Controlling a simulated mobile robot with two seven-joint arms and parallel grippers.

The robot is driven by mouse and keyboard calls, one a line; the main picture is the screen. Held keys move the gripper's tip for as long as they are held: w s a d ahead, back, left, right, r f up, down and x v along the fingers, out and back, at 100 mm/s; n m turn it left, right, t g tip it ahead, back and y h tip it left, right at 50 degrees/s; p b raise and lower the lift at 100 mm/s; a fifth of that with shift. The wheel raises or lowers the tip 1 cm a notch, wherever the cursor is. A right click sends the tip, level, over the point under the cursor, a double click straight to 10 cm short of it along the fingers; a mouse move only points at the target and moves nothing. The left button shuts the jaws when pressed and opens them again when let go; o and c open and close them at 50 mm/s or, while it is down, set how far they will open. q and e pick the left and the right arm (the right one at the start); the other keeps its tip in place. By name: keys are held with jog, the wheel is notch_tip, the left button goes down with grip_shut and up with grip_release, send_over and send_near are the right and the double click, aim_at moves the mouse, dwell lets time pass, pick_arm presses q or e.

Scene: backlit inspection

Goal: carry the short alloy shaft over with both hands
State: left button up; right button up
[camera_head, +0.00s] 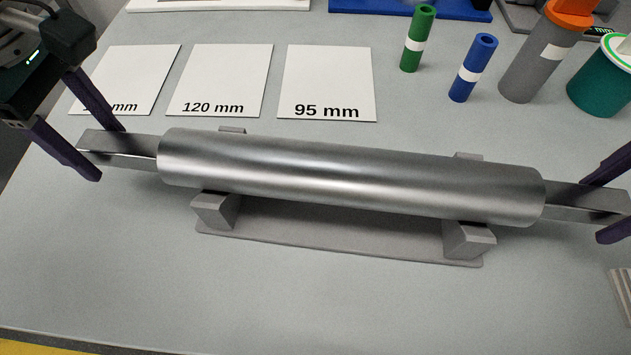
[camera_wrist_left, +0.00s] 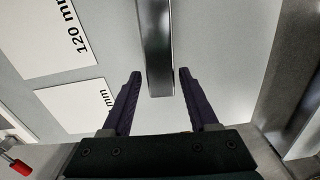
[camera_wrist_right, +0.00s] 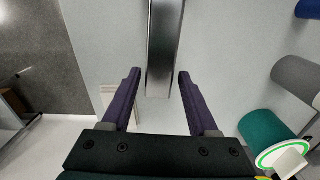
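The short alloy shaft (camera_head: 350,178) is a thick, shiny metal cylinder with a flat narrower tab at each end. It lies level across a grey cradle (camera_head: 340,236) with raised blocks. My left gripper (camera_head: 110,152) is open around the left tab (camera_head: 120,147); in the left wrist view the tab (camera_wrist_left: 155,50) lies between the fingers, closer to the right one. My right gripper (camera_head: 592,211) is open around the right tab (camera_head: 580,203), partly cut off by the picture edge. In the right wrist view the tab (camera_wrist_right: 163,50) lies between the fingers with gaps.
Behind the shaft lie white cards, including "120 mm" (camera_head: 220,78) and "95 mm" (camera_head: 327,80). A green cylinder (camera_head: 417,40), a blue cylinder (camera_head: 472,70), a grey one with an orange top (camera_head: 540,55) and a teal container (camera_head: 600,82) stand at back right.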

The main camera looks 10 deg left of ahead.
pick_arm(q)
jog(key=shift+o, duration=0.4)
pick_arm(e)
jog(key=shift+o, duration=0.4)
jog(key=shift+r, duration=0.2)
pick_arm(q)
notch_tip(320, 180, up, 12)
pick_arm(e)
notch_tip(320, 180, up, 12)
jog(key=shift+f, duration=0.15)
